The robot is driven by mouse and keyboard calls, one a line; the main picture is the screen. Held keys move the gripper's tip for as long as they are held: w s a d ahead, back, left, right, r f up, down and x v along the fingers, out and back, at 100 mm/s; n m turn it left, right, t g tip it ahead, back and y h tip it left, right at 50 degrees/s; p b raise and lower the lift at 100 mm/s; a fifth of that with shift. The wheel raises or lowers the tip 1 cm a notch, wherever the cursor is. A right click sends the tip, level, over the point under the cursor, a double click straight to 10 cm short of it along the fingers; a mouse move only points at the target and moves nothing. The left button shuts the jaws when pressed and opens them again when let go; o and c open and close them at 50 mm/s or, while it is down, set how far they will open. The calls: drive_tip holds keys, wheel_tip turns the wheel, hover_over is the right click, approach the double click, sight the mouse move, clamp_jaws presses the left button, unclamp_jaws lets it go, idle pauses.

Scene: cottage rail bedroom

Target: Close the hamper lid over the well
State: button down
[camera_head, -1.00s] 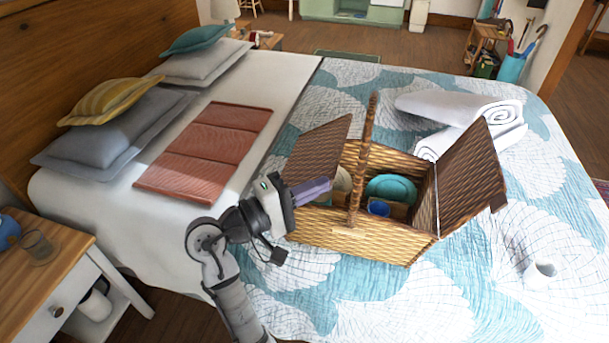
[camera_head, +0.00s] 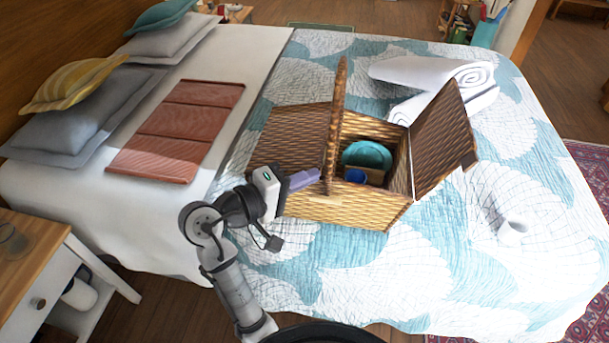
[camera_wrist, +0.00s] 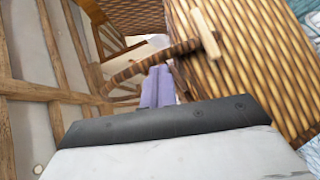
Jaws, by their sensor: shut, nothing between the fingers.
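The wicker hamper (camera_head: 345,210) stands on the bed with its arched handle (camera_head: 336,120) upright across the middle. Its left lid (camera_head: 288,138) lies down, looking about level with the rim. Its right lid (camera_head: 442,140) stands open, leaning outward to the right. The open well right of the handle shows a teal dish (camera_head: 367,155) and a blue cup (camera_head: 355,176). My gripper (camera_head: 316,176) is shut and empty at the front edge of the left lid, just left of the handle; contact is unclear. In the wrist view its purple fingers (camera_wrist: 157,88) point toward the handle (camera_wrist: 150,65), beside woven wicker (camera_wrist: 240,70).
Rolled white towels (camera_head: 435,75) lie behind the right lid. A red folded panel (camera_head: 178,132) and pillows (camera_head: 60,115) are at left. The quilt in front of the hamper is clear.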

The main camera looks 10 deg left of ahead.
drive_tip(key=b+v, duration=0.1)
drive_tip(key=v, duration=1.2)
drive_tip(key=w+d+r+m+g+y+p, duration=0.3)
drive_tip(key=d+r+m, duration=0.1)
drive_tip(key=r, duration=0.4)
drive_tip(key=w+d+r+m+g+y+p, duration=0.3)
drive_tip(key=w+d+r, duration=0.1)
drive_tip(key=r, duration=0.4)
drive_tip(key=w+f+y+p, duration=0.1)
drive_tip(key=f, duration=0.3)
drive_tip(key=w+f+g+y+p, duration=0.1)
drive_tip(key=f+y, duration=0.1)
drive_tip(key=f, duration=0.3)
drive_tip(key=w+f+g+y+p, duration=0.1)
drive_tip(key=f, duration=0.4)
drive_tip(key=shift+w+d+m+y, duration=0.1)
drive_tip(key=shift+d+m+y, duration=0.15)
drive_tip(key=shift+m+y, duration=0.15)
drive_tip(key=shift+d+f+p, duration=0.3)
drive_tip(key=shift+f, duration=0.6)
